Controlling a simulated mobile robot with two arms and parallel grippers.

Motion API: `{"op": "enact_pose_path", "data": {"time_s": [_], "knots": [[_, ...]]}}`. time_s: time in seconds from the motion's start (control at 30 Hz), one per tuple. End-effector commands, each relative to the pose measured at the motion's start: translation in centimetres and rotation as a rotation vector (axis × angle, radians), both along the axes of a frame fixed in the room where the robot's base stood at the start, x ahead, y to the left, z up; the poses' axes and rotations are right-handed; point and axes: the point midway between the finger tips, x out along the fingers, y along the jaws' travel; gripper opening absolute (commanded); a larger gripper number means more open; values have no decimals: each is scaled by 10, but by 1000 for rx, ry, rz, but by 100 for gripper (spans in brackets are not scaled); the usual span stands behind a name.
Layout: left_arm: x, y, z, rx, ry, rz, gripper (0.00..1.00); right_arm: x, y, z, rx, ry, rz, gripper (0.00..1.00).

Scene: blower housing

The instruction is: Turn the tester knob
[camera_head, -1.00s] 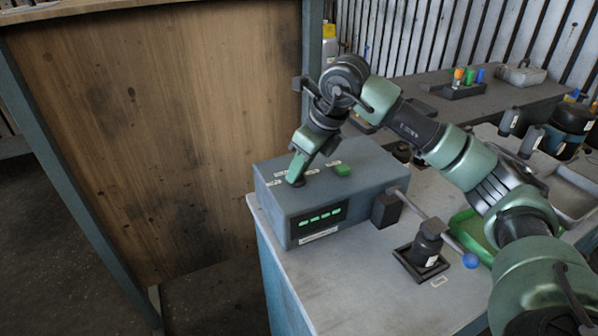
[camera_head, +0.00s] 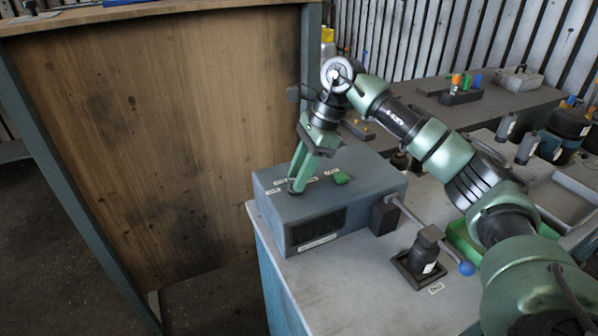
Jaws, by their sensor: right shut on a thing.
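The tester is a blue-grey box (camera_head: 350,205) on the near left corner of the grey bench. Its front display (camera_head: 318,231) is dark. My right gripper (camera_head: 296,187) points down at the left part of the box top, its green fingers shut on the tester knob, which is mostly hidden between and under the fingertips. A green button (camera_head: 341,177) sits on the box top to the right of the fingers, near small white labels. My left gripper is not in view.
A wooden panel (camera_head: 150,140) stands at the left. The bench front (camera_head: 350,295) is clear.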

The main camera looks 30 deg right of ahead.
Motion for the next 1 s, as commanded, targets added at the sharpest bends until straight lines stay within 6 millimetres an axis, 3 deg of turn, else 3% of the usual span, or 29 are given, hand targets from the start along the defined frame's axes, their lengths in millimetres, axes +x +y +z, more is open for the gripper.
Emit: {"op": "enact_pose_path", "data": {"time_s": [0.33,0.87,0.9,0.93,1.0], "knots": [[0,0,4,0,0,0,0,1,-1,0,-2,-1,131,0],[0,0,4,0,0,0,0,1,-1,0,-3,0,151,0],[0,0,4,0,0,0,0,1,-1,0,-3,0,151,39],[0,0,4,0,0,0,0,1,-1,0,-3,0,151,48],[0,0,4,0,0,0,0,1,-1,0,-3,0,151,49]]}}
